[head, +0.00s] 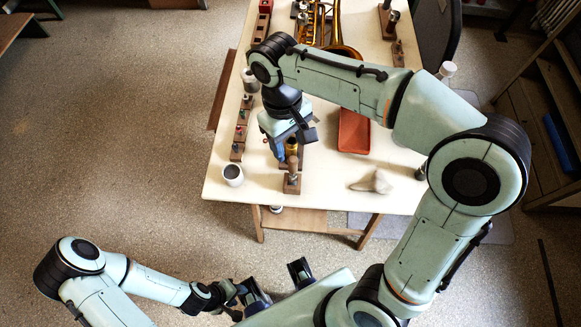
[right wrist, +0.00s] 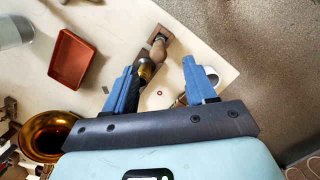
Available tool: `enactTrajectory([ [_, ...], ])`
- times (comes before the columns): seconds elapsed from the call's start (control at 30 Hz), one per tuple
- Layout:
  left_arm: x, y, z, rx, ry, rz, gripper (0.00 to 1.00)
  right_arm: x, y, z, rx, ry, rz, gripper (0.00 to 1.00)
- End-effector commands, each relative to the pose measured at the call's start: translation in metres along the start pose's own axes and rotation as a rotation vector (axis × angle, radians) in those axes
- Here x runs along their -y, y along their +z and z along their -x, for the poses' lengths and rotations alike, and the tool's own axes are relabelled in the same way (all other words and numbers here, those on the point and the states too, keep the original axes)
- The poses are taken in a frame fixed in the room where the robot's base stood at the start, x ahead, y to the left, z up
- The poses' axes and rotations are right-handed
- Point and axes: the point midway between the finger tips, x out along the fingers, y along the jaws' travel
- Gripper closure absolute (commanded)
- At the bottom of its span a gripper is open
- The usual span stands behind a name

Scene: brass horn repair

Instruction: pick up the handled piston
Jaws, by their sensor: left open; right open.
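My right gripper (head: 290,143) is open above the near left part of the table, pointing down; its two blue fingers also show in the right wrist view (right wrist: 160,75). What looks like the handled piston (head: 292,166), with a wooden grip and a dark, brass-ringed part, stands at a small wooden block (head: 292,187). In the right wrist view the piston (right wrist: 157,51) is beside the left finger, which overlaps its lower part; I cannot tell whether they touch. My left gripper (head: 278,284) is open and empty, low in front of the table.
A white cup (head: 232,175) stands left of the block, near the right finger in the wrist view. A red tray (head: 354,132) and a pale cloth (head: 374,182) lie to the right. A brass horn (head: 340,48) lies at the back. Wooden racks (head: 240,135) line the left edge.

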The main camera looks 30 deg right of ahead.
Motion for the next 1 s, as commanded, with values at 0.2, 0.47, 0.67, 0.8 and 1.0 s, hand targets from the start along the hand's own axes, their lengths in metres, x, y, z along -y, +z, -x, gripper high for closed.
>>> enactTrajectory([
  [0.2,0.003,0.001,-0.008,0.003,-0.001,0.001,0.57,0.0,0.0,-0.036,0.002,0.0,-0.001,0.44],
  [0.47,0.004,0.001,-0.011,0.004,-0.001,0.001,0.57,-0.002,-0.002,-0.058,0.003,-0.001,-0.001,0.44],
  [0.67,0.006,0.001,-0.016,0.005,-0.002,0.002,0.57,-0.003,-0.004,-0.087,0.003,-0.001,0.0,0.44],
  [0.8,0.006,0.001,-0.017,0.005,-0.002,0.002,0.57,-0.004,-0.004,-0.095,0.001,-0.001,-0.001,0.44],
  [1.0,0.006,0.001,-0.017,0.005,-0.002,0.002,0.57,-0.004,-0.004,-0.094,0.0,-0.001,-0.001,0.44],
])
